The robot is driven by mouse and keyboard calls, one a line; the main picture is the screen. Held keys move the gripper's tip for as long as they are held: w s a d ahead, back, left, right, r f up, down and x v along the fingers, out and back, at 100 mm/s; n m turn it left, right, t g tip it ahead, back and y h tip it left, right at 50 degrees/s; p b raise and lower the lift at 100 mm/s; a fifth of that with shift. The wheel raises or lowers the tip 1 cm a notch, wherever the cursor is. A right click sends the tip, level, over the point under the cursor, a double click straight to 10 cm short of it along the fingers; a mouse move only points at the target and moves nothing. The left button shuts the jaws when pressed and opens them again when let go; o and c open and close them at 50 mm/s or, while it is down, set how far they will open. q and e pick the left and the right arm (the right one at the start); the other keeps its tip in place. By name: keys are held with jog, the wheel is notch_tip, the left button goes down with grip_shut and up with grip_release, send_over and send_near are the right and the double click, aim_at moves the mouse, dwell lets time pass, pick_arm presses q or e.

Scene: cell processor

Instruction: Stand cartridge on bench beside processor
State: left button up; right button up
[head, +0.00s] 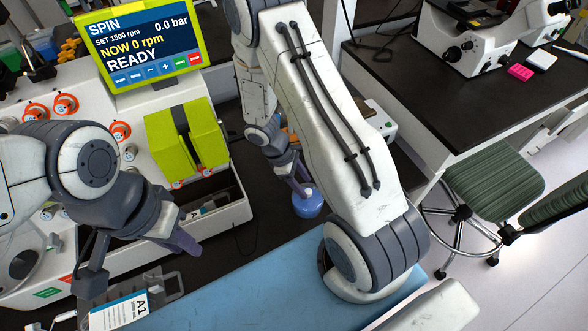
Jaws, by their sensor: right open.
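The processor (75,85) is a white machine on the dark bench (232,258). Its screen (145,43) reads SPIN, NOW 0 rpm, READY, and a yellow-green block (187,140) sits on its front. I cannot tell for sure which part is the cartridge; an item with a white label marked A1 (120,312) lies in front of the processor, cut by the lower edge. My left gripper (140,266) is open above it, fingers spread wide and empty. My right gripper (302,187) is open, pointing down close to a round blue object (308,203); I cannot tell whether they touch.
A low opening (215,205) at the processor's base holds small items. A light blue surface (240,292) lies in front, under my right arm. Another black bench (480,85) with a microscope (465,40) and a green chair (495,182) stand to the right.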

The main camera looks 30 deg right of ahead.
jog(key=w+a+r+t, duration=0.1)
jog(key=a+r, duration=0.3)
jog(key=r, duration=0.2)
jog(key=w+a+r, duration=0.1)
jog(key=a+r, duration=0.3)
jog(key=r, duration=0.3)
jog(key=s+a+r+m+t+y, duration=0.1)
jog(key=s+a+r+y, duration=0.1)
jog(key=s+a+r, duration=0.3)
jog(key=s+a+r+m+t+y, duration=0.1)
jog(key=s+a+r+y, duration=0.2)
jog(key=s+a+r, duration=0.3)
jog(key=s+a, duration=0.1)
jog(key=s, duration=0.3)
jog(key=shift+s+a+r+m+b, duration=0.15)
jog(key=shift+s+r+m+b, duration=0.1)
jog(key=shift+s+m+b, duration=0.1)
